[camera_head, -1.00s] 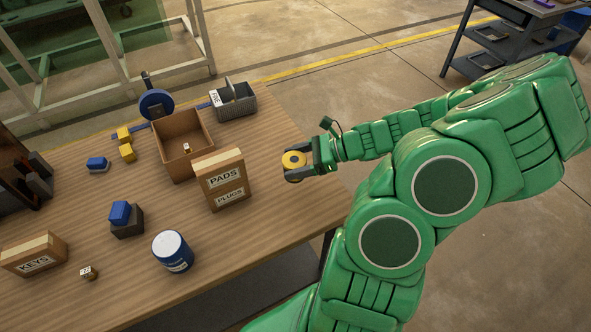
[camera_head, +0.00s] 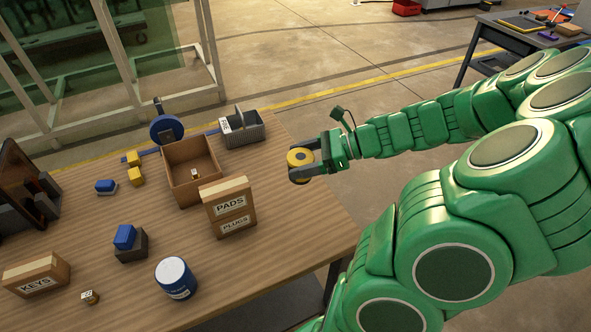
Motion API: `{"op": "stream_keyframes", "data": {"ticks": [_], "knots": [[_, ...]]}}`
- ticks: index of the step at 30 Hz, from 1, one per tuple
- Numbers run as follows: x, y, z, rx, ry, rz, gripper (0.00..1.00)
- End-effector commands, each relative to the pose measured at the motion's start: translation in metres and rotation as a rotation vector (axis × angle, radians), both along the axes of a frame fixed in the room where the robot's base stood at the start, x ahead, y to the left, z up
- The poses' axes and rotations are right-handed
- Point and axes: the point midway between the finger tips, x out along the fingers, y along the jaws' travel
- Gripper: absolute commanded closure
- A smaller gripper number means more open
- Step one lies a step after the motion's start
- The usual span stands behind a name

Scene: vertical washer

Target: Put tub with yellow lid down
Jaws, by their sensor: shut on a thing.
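The tub with the yellow lid (camera_head: 300,157) is between the fingers of my gripper (camera_head: 303,170). Its round yellow lid faces up and looks about level; most of its body is hidden by the dark fingers. My gripper is shut on it near the right edge of the wooden table (camera_head: 285,215). I cannot tell whether the tub touches the table or hangs above it.
Left of the tub stand the stacked PADS and PLUGS boxes (camera_head: 229,207), an open brown box (camera_head: 178,188) and a grey caddy (camera_head: 243,133). A blue tub with a white lid (camera_head: 175,278) stands at the front. The tabletop right of the boxes is clear.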

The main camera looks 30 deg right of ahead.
Motion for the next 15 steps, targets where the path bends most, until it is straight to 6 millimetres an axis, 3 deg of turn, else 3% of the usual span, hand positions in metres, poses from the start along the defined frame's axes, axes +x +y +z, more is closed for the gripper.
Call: {"op": "stream_keyframes", "data": {"ticks": [9, 15], "knots": [[0.001, 0.042, -0.032, 0.007, 0.0, -0.011, 0.64], [0.003, 0.055, -0.044, -0.001, 0.001, -0.015, 0.64]]}}
